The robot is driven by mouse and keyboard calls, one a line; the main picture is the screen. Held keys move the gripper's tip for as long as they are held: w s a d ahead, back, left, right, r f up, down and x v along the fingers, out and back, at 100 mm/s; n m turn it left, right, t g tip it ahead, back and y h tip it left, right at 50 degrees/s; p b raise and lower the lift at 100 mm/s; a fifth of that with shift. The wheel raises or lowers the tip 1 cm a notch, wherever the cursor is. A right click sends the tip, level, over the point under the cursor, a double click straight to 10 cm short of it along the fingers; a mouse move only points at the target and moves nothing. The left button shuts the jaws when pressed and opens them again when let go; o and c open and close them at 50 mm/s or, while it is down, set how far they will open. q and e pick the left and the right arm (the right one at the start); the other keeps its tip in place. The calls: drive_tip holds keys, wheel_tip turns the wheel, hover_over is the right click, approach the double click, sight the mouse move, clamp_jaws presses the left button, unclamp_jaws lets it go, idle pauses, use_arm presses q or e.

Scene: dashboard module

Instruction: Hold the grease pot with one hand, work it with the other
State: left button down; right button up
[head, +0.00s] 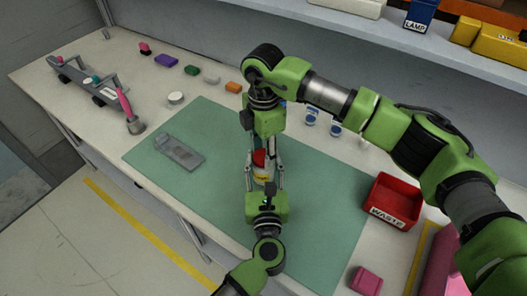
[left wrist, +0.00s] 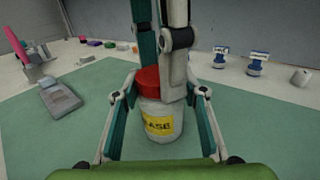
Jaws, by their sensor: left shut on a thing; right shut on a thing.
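The grease pot (head: 263,177) stands upright on the green mat (head: 318,212), with a white body, a yellow label and a red lid (head: 259,158). In the left wrist view the pot (left wrist: 162,125) is straight ahead, with its lid (left wrist: 148,82) partly behind a finger. My left gripper (head: 264,174) reaches in from the front, low, shut on the pot's body with a finger on each side. My right gripper (head: 264,156) points down from above, shut on the red lid; its fingers (left wrist: 172,88) hide the lid's right part. I cannot tell whether the lid is loosened.
A grey flat part (head: 179,152) lies on the mat's left. A red waste bin (head: 392,203) stands right, with a pink block (head: 366,281) in front. A brush (head: 132,115), a grey rack (head: 85,80) and small coloured blocks (head: 166,61) line the back left. Blue-white items (head: 312,117) stand behind.

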drive_tip(key=o, duration=1.2)
wheel_tip(320, 180, up, 4)
drive_tip(key=shift+r, duration=0.2)
drive_tip(key=shift+c, duration=0.4)
wheel_tip(320, 180, up, 2)
drive_tip(key=shift+r+m, duration=0.25)
drive_tip(key=shift+m, duration=0.85)
drive_tip(key=shift+r+m, duration=0.3)
drive_tip(key=shift+m, duration=0.2)
wheel_tip(320, 180, down, 8)
drive_tip(key=shift+r, duration=0.2)
